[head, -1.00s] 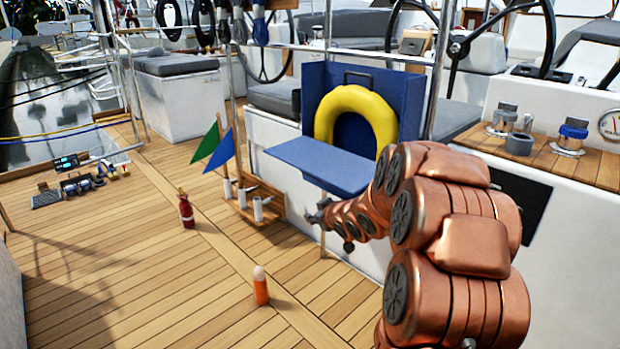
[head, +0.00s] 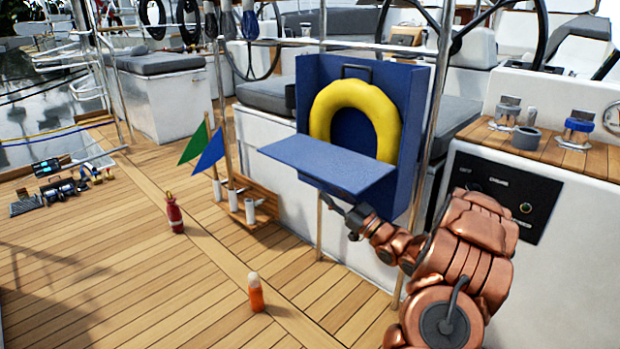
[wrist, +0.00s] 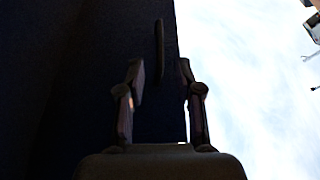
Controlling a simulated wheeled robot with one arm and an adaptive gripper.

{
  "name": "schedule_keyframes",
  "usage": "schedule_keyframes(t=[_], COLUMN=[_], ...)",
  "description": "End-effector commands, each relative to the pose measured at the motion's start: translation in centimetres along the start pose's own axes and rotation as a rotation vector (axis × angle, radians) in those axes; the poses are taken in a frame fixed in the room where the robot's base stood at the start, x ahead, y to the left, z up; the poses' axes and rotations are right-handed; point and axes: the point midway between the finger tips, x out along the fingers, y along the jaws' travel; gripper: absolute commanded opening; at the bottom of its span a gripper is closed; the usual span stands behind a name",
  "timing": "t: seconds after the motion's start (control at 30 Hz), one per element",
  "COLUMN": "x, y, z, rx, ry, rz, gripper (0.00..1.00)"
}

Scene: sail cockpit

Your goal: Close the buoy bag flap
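The blue buoy bag (head: 408,192) stands upright on the rail with its front open. A yellow horseshoe buoy (head: 322,115) sits inside it. The bag's flap (head: 325,163) is folded down and sticks out about level in front of the bag. A dark surface with a thin strip, perhaps a handle, lies beyond the fingers, too dim to identify surely.
A wooden rack (head: 258,204) with white cylinders and two flags stands left of the bag. A red bottle (head: 173,214) and an orange bottle (head: 256,293) stand on the deck. A steel post (head: 433,120) rises right of the bag. Open deck lies at front left.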

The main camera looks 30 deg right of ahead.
Motion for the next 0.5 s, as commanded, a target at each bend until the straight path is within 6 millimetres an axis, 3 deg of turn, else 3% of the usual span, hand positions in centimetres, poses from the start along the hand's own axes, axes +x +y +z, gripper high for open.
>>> schedule_keyframes(t=[0.17, 0.5], x=[0.8, 4.8], y=[-0.1, -0.2], z=[0.0, 0.1], rx=[-0.001, -0.002], ry=[0.008, 0.007], rz=[-0.004, -0.005], gripper=[0.35, 0.35])
